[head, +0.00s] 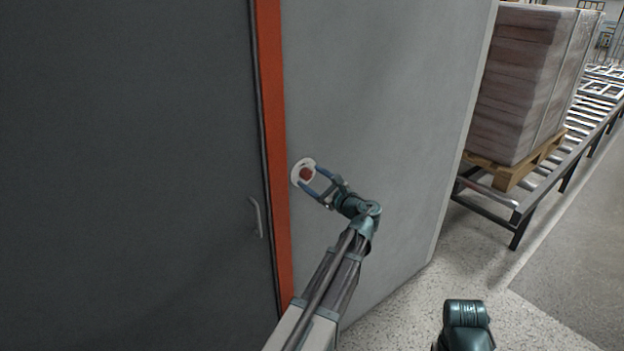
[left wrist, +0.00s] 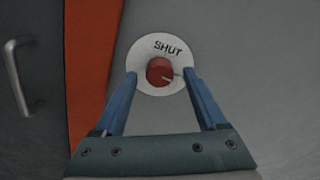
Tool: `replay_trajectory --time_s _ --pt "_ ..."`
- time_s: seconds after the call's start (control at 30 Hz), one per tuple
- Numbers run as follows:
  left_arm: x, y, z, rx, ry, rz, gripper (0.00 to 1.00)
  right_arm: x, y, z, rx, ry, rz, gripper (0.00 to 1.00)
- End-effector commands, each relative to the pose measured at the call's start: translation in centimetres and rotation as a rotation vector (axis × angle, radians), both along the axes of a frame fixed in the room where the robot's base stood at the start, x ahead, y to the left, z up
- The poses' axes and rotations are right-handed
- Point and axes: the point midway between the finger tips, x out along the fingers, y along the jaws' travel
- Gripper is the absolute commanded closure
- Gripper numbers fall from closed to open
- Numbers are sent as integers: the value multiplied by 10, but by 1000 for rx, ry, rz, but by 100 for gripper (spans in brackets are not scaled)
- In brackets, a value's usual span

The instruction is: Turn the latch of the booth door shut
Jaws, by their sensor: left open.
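The latch is a red round knob (left wrist: 159,70) on a white disc (left wrist: 166,91), fixed to the grey panel right of the orange door frame. The word SHUT stands at the top of the disc, and a pale mark on the knob points right, away from that word. In the head view the knob (head: 306,174) shows between the fingers of my left gripper (head: 313,178). The left gripper is open, with its blue fingertips one on each side of the knob; I cannot tell whether they touch it. The dark booth door (head: 130,150) appears closed against the frame. My right gripper is out of view.
The orange frame (head: 272,130) runs upright left of the disc. A metal door handle (head: 257,217) sticks out of the door. At the right, a wrapped stack (head: 515,85) sits on a pallet on a roller conveyor (head: 500,196). The floor in front is clear.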

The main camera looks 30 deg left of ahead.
Motion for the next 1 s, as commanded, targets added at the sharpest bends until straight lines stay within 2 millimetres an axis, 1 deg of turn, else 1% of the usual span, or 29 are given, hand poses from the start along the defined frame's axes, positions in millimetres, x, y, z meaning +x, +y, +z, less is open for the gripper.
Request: replay_trajectory --time_s 0.1,0.37,0.47,0.5,0.77,0.8,1.0 --pt "2 4 0 0 0 0 26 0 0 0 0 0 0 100" --pt "2 5 0 0 0 0 26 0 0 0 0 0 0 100" --pt "2 5 0 0 0 0 42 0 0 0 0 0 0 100" --pt "2 5 0 0 0 0 50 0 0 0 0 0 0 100" --pt "1 5 0 0 0 1 96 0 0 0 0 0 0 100" --pt "1 4 0 0 0 1 100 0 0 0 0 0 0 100" --pt "1 4 0 -3 -7 1 100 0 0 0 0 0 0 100"
